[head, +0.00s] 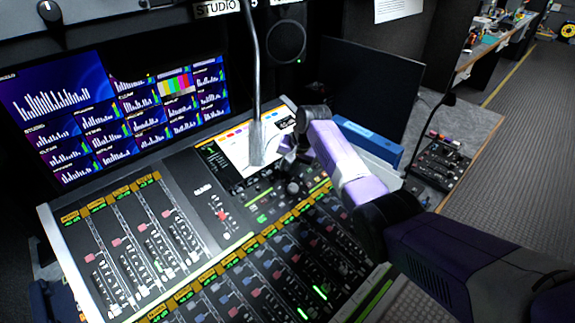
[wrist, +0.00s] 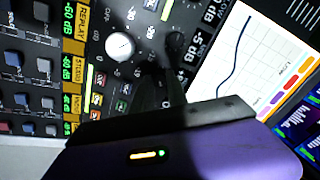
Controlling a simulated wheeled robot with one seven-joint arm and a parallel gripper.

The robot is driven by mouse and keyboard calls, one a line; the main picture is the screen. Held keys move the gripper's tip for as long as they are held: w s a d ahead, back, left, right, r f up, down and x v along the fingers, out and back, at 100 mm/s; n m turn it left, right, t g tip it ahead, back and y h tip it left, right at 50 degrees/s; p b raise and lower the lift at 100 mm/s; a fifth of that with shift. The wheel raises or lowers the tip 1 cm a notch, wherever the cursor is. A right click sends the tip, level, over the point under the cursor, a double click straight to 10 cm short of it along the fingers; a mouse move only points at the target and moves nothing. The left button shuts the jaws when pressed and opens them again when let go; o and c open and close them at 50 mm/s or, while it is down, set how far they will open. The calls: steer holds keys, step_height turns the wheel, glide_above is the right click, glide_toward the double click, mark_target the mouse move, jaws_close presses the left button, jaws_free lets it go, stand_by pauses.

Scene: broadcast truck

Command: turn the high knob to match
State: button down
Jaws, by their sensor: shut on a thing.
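My gripper (head: 289,150) reaches down to the knob section of the mixing console, beside its small screen. In the wrist view my gripper (wrist: 165,92) has its dark fingers shut on a knob, which they almost wholly hide; I cannot read its label. A pale round knob (wrist: 119,46) stands apart, above and left of the fingers. A dark knob (wrist: 176,42) lies above them. The small screen (wrist: 245,62) shows a blue curve on a white grid, with a dB reading along its left side. The screen (head: 238,150) is partly covered in the head view.
The console (head: 195,235) carries rows of faders and lit labels. A metal gooseneck (head: 256,80) rises over the small screen. A blue box (head: 372,138) and a dark monitor (head: 370,85) stand behind my arm. A wide display (head: 120,110) is at the left.

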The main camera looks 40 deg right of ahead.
steer(key=shift+d+m, duration=0.1)
steer(key=shift+m, duration=0.3)
steer(key=shift+r, duration=0.1)
steer(key=c, duration=1.3)
jaws_free()
steer(key=v, duration=0.7)
steer(key=shift+s+r, duration=0.15)
steer(key=shift+r, duration=0.2)
